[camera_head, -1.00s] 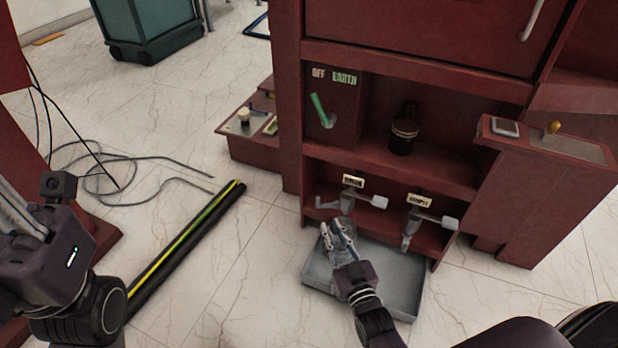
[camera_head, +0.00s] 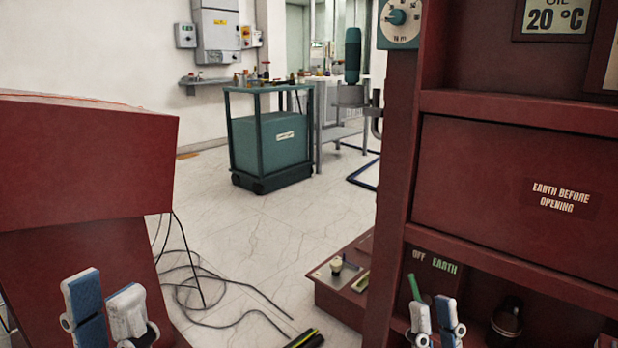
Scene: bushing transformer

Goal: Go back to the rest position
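My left gripper (camera_head: 104,296) is at the lower left, pointing up. Its two fingers, with blue and pale grey faces, stand apart with nothing between them. My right gripper (camera_head: 434,318) is at the bottom, right of centre. Its fingers point up with a narrow empty gap between them. It is in front of the red transformer cabinet (camera_head: 510,183), overlapping the shelf with the green lever (camera_head: 414,288) in the picture. The arms below both grippers are mostly cut off by the frame.
A red housing (camera_head: 85,150) stands at the left, behind my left gripper. A teal cart (camera_head: 270,140) and a workbench are further back. Cables (camera_head: 225,315) lie on the floor, beside a low red box with a knob (camera_head: 336,264).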

